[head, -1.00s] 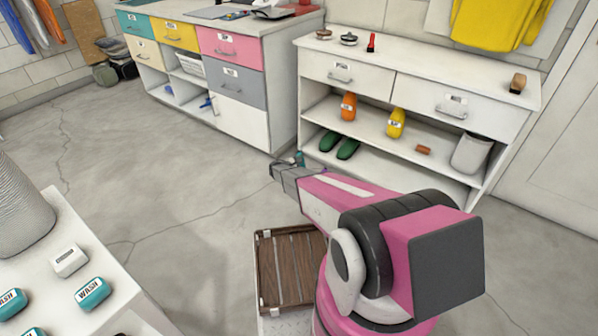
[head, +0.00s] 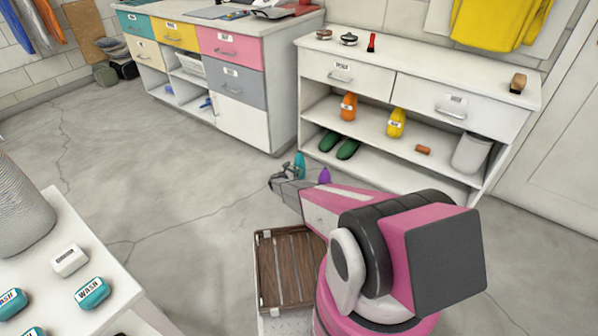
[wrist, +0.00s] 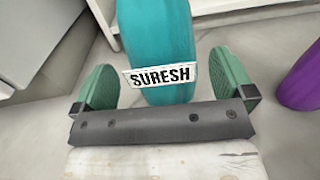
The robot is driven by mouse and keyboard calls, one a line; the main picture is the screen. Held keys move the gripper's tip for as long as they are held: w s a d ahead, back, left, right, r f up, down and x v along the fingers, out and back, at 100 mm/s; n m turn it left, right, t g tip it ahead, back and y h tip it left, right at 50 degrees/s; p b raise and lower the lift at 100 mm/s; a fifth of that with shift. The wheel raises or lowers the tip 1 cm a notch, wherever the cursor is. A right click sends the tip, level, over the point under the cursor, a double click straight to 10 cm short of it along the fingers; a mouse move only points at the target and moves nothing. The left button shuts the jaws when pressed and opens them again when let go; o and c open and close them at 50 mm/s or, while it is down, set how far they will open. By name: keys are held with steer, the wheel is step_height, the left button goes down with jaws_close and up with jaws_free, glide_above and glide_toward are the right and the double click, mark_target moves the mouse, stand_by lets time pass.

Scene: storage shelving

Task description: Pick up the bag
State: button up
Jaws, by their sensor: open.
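A rounded teal object (wrist: 158,45) with a white label reading SURESH fills the middle of the wrist view. It may be the bag, but its full shape is cut off. In the head view the teal object (head: 300,164) stands on the floor just beyond my gripper (head: 284,178). My gripper (wrist: 165,82) is open, with one green finger pad on each side of the teal object and gaps visible. A purple object (wrist: 303,78) is on the floor to its right, outside the fingers; it also shows in the head view (head: 324,175).
A white shelf unit (head: 415,82) stands behind, holding orange and yellow labelled items and green shoes. A drawer cabinet (head: 240,98) is left of it. A wooden slatted crate (head: 288,268) is beside my arm. Open floor (head: 170,180) lies to the left.

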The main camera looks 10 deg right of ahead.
mark_target(297, 161)
steer(key=x, duration=0.5)
steer(key=shift+w+r, duration=0.1)
steer(key=shift+w, duration=0.05)
steer(key=c, duration=1.3)
steer(key=shift+r, duration=0.2)
steer(key=shift+r, duration=0.4)
step_height(297, 161, up, 3)
steer(key=shift+f, duration=0.1)
steer(key=s+a+r, duration=0.2)
steer(key=a, duration=0.1)
steer(key=s+a+r, duration=0.2)
steer(key=a, duration=0.2)
steer(key=s+a+r, duration=0.1)
steer(key=a+r, duration=0.2)
steer(key=shift+s+a, duration=0.15)
steer(key=shift+s, duration=0.25)
